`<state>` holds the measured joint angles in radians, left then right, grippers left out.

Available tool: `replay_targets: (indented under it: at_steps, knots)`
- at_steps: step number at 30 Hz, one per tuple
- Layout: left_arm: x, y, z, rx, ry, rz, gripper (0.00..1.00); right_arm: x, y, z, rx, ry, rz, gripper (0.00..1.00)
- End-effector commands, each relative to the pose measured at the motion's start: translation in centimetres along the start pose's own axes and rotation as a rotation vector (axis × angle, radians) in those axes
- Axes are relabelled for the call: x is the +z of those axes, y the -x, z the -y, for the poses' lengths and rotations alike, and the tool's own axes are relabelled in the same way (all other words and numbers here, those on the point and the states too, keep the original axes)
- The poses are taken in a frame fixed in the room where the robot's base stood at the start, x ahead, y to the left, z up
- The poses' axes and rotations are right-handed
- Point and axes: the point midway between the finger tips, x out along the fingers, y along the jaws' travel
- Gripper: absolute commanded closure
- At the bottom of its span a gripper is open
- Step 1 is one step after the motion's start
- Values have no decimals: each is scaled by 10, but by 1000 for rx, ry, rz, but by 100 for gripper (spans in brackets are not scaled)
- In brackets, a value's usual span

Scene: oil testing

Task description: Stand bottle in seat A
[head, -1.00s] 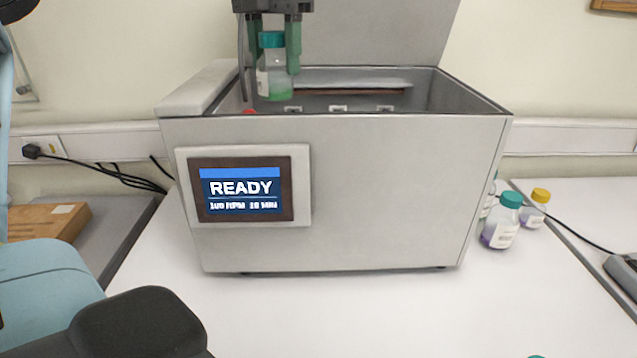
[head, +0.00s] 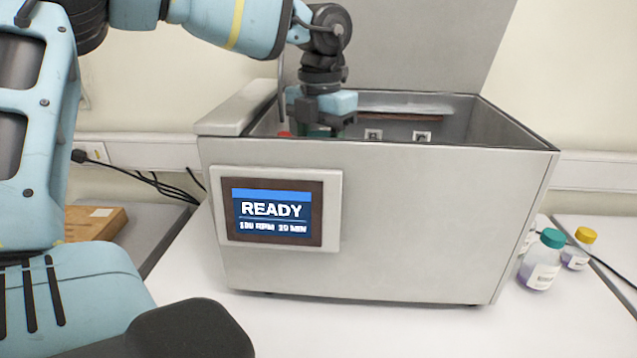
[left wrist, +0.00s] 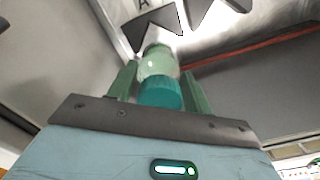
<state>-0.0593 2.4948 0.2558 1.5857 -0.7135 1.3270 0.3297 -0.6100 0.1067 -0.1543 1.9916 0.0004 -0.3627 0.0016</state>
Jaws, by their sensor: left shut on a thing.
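My left gripper (head: 320,130) reaches down from above into the back left of the open steel box; its fingertips are hidden behind the front wall. In the left wrist view the green fingers (left wrist: 160,78) are shut on a bottle with a teal cap (left wrist: 160,94) and a pale green, clear body (left wrist: 157,62). The bottle's far end points at a dark angular piece (left wrist: 150,32) on the box floor, near a letter A (left wrist: 143,3). I cannot tell whether the bottle touches it. My right gripper is not in view.
The steel box (head: 400,220) has its lid (head: 420,50) open and a screen reading READY (head: 271,212). Clip-like parts (head: 421,136) show inside. Right of it stand a teal-capped bottle (head: 541,262) and a yellow-capped bottle (head: 577,250).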

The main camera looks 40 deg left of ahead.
Motion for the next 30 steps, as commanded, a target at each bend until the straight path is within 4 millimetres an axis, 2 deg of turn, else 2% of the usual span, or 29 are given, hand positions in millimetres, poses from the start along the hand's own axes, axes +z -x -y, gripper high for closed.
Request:
replay_targets:
  at_steps: [4, 13, 21, 30]
  knots:
    - [0, -17, 0, 0, -1, 2, 79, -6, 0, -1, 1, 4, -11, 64]
    - [0, -28, 0, 0, 0, 0, 79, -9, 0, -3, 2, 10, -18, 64]
    - [0, -63, 0, 0, -1, 2, 79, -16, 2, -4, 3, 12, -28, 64]
    - [0, -67, 0, 0, 0, 3, 79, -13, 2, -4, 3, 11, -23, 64]
